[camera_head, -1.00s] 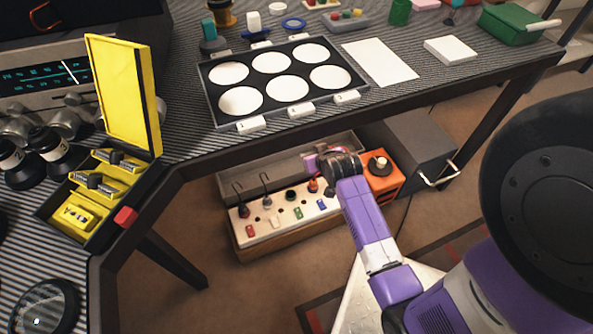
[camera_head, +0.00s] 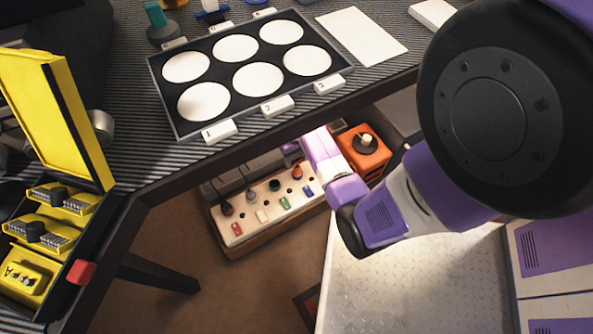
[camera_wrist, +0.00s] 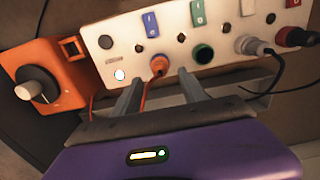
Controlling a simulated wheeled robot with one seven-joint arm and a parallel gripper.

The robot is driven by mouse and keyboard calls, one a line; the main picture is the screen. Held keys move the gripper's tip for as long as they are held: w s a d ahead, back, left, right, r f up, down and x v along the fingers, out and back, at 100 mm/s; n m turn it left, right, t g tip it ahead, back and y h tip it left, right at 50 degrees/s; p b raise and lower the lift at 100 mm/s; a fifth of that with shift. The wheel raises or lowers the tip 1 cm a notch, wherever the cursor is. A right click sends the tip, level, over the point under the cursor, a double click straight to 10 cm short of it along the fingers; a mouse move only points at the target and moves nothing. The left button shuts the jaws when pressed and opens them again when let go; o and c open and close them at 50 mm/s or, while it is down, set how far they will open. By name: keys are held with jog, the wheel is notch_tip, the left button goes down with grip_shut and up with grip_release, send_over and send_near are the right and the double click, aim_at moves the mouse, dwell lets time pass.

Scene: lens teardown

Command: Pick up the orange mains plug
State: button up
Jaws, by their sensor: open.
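The orange mains plug (camera_wrist: 158,66) sits in a socket of the white power strip (camera_wrist: 105,45), and its orange cord trails down toward my gripper. It also shows in the head view (camera_head: 297,172) near the strip's right end. My gripper (camera_wrist: 160,78) is open, with one finger on each side of the plug and its cord. The fingertips are close to the plug; I cannot tell if they touch it. In the head view the fingers are hidden by the arm and the table edge.
A green plug (camera_wrist: 203,54), a grey plug (camera_wrist: 247,45) and a dark red plug (camera_wrist: 292,36) stand along the strip. An orange box with a knob (camera_wrist: 45,80) is beside its end. The striped table's edge (camera_head: 300,120) overhangs the strip.

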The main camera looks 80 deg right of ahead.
aim_at(298, 167)
notch_tip(298, 167, down, 6)
jog(key=b, duration=0.3)
jog(key=shift+s+r+b, duration=0.1)
jog(key=shift+b, duration=0.2)
jog(key=shift+r, duration=0.1)
grip_shut()
